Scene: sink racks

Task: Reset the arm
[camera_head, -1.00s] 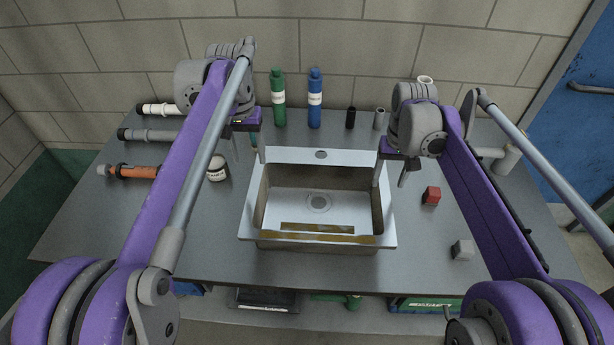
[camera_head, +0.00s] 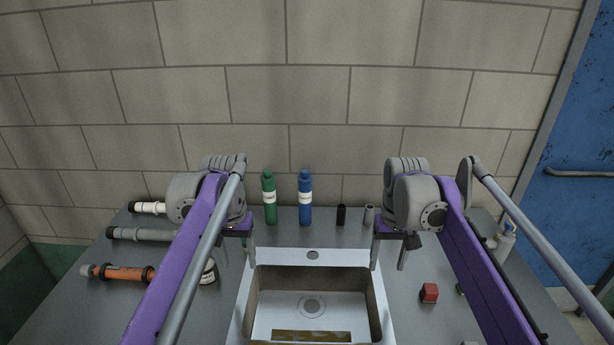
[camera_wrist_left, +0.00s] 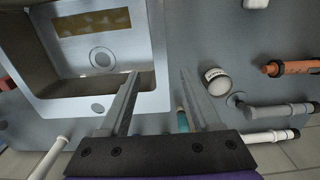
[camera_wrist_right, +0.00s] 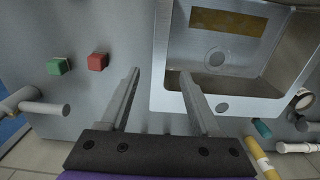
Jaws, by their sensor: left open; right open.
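My left gripper (camera_head: 238,262) hangs above the table by the sink's left rim, fingers apart and empty. My right gripper (camera_head: 388,260) hangs above the table by the sink's right rim, also open and empty. Its spread fingertips (camera_wrist_right: 160,71) show in the right wrist view. Both arms are raised at about the same height. The metal sink (camera_head: 312,256) sits between them, with a brownish strip (camera_head: 311,336) in its basin. Its front is cut off in the head view.
A green bottle (camera_head: 269,200) and a blue bottle (camera_head: 305,200) stand at the back. Pipes, including an orange one (camera_head: 122,273), and a white-labelled jar (camera_head: 209,272) are at left. A red cube (camera_head: 429,292) lies right of the sink. A block wall closes the back.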

